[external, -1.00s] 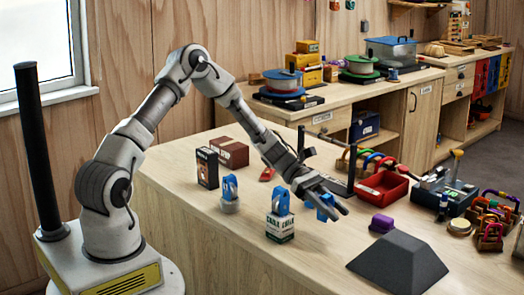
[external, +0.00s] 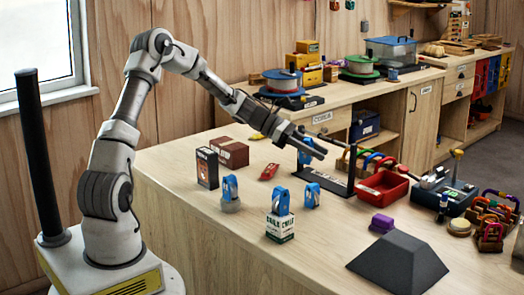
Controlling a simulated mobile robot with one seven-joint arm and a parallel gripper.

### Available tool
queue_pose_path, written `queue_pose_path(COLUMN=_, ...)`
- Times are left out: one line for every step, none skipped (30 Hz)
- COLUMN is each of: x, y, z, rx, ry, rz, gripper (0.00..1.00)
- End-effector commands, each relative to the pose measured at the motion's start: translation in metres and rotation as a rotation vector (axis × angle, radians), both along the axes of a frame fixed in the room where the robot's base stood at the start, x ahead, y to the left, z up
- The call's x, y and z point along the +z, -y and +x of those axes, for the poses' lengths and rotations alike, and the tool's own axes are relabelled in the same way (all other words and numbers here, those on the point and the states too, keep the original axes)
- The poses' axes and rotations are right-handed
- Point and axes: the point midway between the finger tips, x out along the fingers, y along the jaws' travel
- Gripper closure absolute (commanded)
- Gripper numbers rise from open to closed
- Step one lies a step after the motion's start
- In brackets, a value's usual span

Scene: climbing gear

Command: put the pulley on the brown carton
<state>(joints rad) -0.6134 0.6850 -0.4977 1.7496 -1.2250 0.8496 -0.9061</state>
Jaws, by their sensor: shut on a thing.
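The brown carton (external: 232,153) lies on the wooden table's far left part, with nothing on its top. My gripper (external: 318,149) is in the air over the back of the table, right of the carton and by the black frame. It is shut on a blue pulley (external: 305,156), which is partly hidden by the fingers. Other blue pulley-like pieces stand on the table: one (external: 312,195) on the wood, one (external: 229,187) on a grey round base, and one (external: 280,201) on a white and green box (external: 280,228).
A dark box (external: 207,168) stands just in front of the carton, and a red item (external: 269,171) lies to its right. A black frame (external: 351,168) stands near my gripper. A red tray (external: 383,188), a purple block (external: 381,223) and a dark grey wedge (external: 398,265) are to the right.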

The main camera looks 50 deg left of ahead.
Motion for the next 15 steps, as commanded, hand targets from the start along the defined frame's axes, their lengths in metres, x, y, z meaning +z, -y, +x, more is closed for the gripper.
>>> queue_pose_path(x=0.004, y=-0.029, z=0.009, rx=0.078, ry=0.004, rz=0.003, gripper=1.00)
queue_pose_path(x=0.007, y=-0.045, z=0.013, rx=0.121, ry=0.005, rz=0.003, gripper=1.00)
queue_pose_path(x=0.011, y=-0.066, z=0.019, rx=0.180, ry=0.006, rz=0.002, gripper=1.00)
queue_pose_path(x=0.015, y=-0.081, z=0.022, rx=0.223, ry=0.006, rz=0.002, gripper=1.00)
queue_pose_path(x=0.019, y=-0.097, z=0.025, rx=0.265, ry=0.007, rz=0.001, gripper=1.00)
queue_pose_path(x=0.023, y=-0.117, z=0.027, rx=0.321, ry=0.007, rz=-0.002, gripper=1.00)
queue_pose_path(x=0.026, y=-0.132, z=0.029, rx=0.359, ry=0.007, rz=-0.003, gripper=1.00)
queue_pose_path(x=0.029, y=-0.145, z=0.030, rx=0.395, ry=0.008, rz=-0.005, gripper=1.00)
queue_pose_path(x=0.034, y=-0.163, z=0.031, rx=0.444, ry=0.009, rz=-0.008, gripper=1.00)
queue_pose_path(x=0.037, y=-0.175, z=0.031, rx=0.475, ry=0.009, rz=-0.011, gripper=1.00)
queue_pose_path(x=0.039, y=-0.186, z=0.031, rx=0.504, ry=0.011, rz=-0.013, gripper=1.00)
queue_pose_path(x=0.042, y=-0.200, z=0.031, rx=0.541, ry=0.010, rz=-0.016, gripper=1.00)
queue_pose_path(x=0.045, y=-0.209, z=0.030, rx=0.563, ry=0.011, rz=-0.019, gripper=1.00)
queue_pose_path(x=0.047, y=-0.217, z=0.030, rx=0.585, ry=0.012, rz=-0.020, gripper=1.00)
queue_pose_path(x=0.049, y=-0.226, z=0.029, rx=0.609, ry=0.013, rz=-0.022, gripper=1.00)
